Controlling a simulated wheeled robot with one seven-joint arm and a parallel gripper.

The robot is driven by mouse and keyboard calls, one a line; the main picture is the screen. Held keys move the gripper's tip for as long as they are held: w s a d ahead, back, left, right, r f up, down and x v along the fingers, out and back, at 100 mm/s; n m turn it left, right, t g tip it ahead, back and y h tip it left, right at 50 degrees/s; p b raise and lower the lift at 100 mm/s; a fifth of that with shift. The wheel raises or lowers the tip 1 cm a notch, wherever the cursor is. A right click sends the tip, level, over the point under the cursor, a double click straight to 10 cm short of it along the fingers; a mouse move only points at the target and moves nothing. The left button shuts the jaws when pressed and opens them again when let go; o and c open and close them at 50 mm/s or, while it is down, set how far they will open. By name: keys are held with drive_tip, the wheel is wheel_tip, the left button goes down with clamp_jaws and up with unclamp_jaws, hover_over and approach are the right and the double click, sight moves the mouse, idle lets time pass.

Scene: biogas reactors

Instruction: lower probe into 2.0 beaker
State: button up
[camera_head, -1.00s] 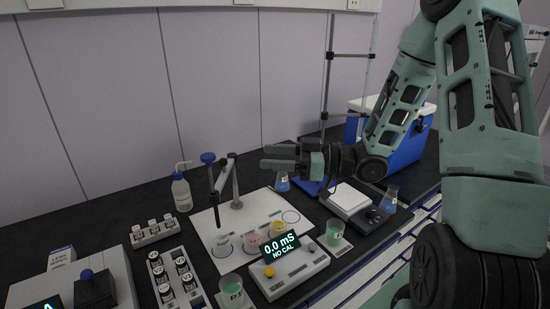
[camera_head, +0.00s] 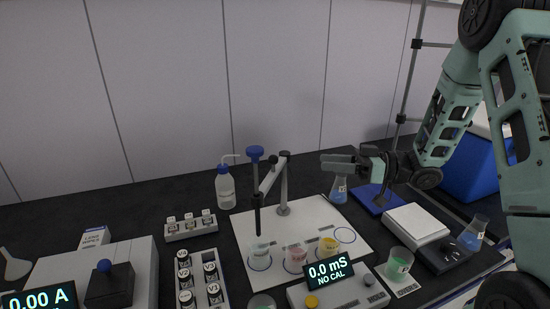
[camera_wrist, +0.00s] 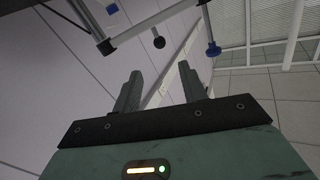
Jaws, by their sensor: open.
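The probe (camera_head: 257,212) is a dark upright rod hung from a jointed grey stand (camera_head: 284,185), with a blue knob (camera_head: 255,153) on top. Its tip is over or just behind the clear beaker (camera_head: 260,257); its exact depth is unclear. A pink beaker (camera_head: 296,259) and a yellow beaker (camera_head: 328,246) stand to the right on the same white board (camera_head: 340,213). I cannot read which is marked 2.0. My gripper (camera_head: 324,165) is open and empty, right of the stand and apart from it.
The conductivity meter (camera_head: 335,288), reading 0.0 mS NO CAL, sits in front of the beakers. A green beaker (camera_head: 399,265) stands at right, a wash bottle (camera_head: 226,187) at left. Racks of vials (camera_head: 199,281) lie left. An empty circle is at the board's right.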

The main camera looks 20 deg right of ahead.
sight(274, 164)
drive_tip(key=p+x, duration=0.3)
drive_tip(key=x, duration=1.1)
clamp_jaws()
drive_tip(key=shift+r+g, duration=0.1)
drive_tip(key=shift+g, duration=0.2)
